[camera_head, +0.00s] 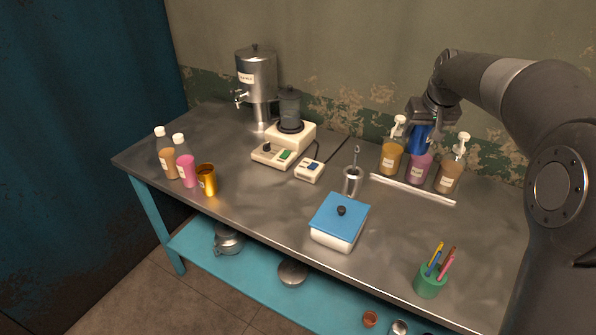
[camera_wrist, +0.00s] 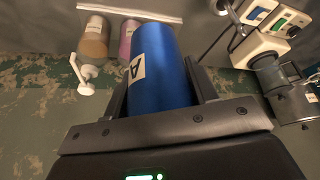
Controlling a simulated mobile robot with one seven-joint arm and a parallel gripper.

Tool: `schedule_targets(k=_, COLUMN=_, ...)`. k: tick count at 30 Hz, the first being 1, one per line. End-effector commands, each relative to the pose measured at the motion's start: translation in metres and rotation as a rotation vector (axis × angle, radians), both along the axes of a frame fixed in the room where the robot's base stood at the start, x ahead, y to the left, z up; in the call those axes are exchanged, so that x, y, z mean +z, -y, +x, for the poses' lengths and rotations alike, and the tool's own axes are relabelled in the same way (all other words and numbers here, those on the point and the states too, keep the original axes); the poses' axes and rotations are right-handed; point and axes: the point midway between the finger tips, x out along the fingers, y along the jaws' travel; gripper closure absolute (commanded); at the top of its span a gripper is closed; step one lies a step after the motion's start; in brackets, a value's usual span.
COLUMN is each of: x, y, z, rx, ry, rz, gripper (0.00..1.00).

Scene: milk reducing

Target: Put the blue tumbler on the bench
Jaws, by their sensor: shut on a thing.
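The blue tumbler (camera_wrist: 158,62) is held between the two fingers of my gripper (camera_wrist: 160,95) in the wrist view, with a white label marked "A" facing out. In the head view the blue tumbler (camera_head: 421,138) shows below my gripper (camera_head: 428,122), above the pump bottles at the back right. My gripper is shut on it. The bench (camera_head: 245,200) is a grey metal top on a blue frame. The tumbler appears raised clear of the bench; its lower end is partly hidden among the bottles in the head view.
Pump bottles with tan (camera_head: 391,158), purple (camera_head: 419,168) and brown (camera_head: 448,178) contents stand behind a pale rail (camera_head: 412,190). A blue-lidded box (camera_head: 339,220), a metal cup (camera_head: 352,181), a pen holder (camera_head: 430,281) and a mixer (camera_head: 290,138) stand on the bench. Bare metal lies left of the box.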

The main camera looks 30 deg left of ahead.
Motion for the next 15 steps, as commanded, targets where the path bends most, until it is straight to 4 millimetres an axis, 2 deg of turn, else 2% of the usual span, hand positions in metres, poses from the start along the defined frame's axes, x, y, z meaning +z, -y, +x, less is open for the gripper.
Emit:
schedule_targets(k=1, x=0.000, y=-0.031, z=-0.006, rx=0.049, ry=0.000, rz=0.001, gripper=0.70)
schedule_targets(k=6, x=-0.002, y=-0.120, z=-0.033, rx=0.193, ry=-0.002, rz=0.003, gripper=0.71)
schedule_targets(k=12, x=-0.004, y=-0.218, z=-0.079, rx=0.357, ry=-0.004, rz=0.006, gripper=0.71)
schedule_targets(k=15, x=-0.004, y=-0.255, z=-0.102, rx=0.422, ry=-0.004, rz=0.008, gripper=0.71)
